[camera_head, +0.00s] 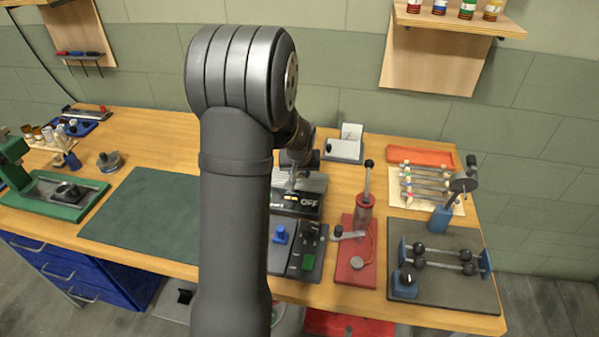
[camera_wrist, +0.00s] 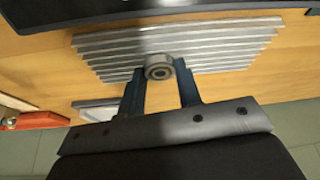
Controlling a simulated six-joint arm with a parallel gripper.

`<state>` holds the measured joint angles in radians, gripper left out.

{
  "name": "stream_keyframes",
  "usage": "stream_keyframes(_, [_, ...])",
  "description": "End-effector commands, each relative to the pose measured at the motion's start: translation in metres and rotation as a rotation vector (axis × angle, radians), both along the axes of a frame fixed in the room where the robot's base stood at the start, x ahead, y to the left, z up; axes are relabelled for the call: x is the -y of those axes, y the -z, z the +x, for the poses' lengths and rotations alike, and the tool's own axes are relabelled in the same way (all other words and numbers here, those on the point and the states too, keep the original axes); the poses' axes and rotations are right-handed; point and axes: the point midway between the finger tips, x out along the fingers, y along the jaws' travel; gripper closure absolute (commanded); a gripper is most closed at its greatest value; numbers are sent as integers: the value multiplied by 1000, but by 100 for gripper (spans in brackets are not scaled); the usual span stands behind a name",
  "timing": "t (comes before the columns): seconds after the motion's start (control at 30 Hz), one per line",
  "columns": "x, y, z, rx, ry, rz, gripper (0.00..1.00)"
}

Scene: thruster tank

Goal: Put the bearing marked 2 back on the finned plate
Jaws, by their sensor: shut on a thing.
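My gripper (camera_wrist: 160,75) is shut on a small round grey metal bearing (camera_wrist: 158,66), which sits between the two blue fingertips in the wrist view. I cannot read any number on it. The finned plate (camera_wrist: 225,45), a set of parallel light metal ridges, lies right behind the bearing. I cannot tell whether the bearing touches the fins or is held just above them. In the head view the finned plate (camera_head: 314,183) shows at the middle of the bench, with my gripper (camera_head: 293,185) over it. My arm hides part of this area, and the bearing is too small to make out there.
A dark unit marked OFF (camera_head: 308,203) stands at the near side of the finned plate. A red lever press (camera_head: 357,250) stands to the right, and a white stand (camera_head: 344,148) behind. A green mat (camera_head: 150,215) lies clear on the left.

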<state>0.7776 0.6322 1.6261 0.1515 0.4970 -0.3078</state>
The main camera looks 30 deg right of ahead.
Motion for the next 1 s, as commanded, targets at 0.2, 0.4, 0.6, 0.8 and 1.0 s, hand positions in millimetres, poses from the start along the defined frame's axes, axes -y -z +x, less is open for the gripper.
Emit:
stream_keyframes(0.2, [0,3,0,0,0,0,51])
stream_keyframes(0.4, [0,3,0,0,0,0,47])
stream_keyframes(0.6, [0,-3,0,1,0,-1,47])
stream_keyframes(0.8, [-5,-28,-9,3,0,-2,47])
stream_keyframes(1.0, [-14,-65,-22,3,0,-2,47])
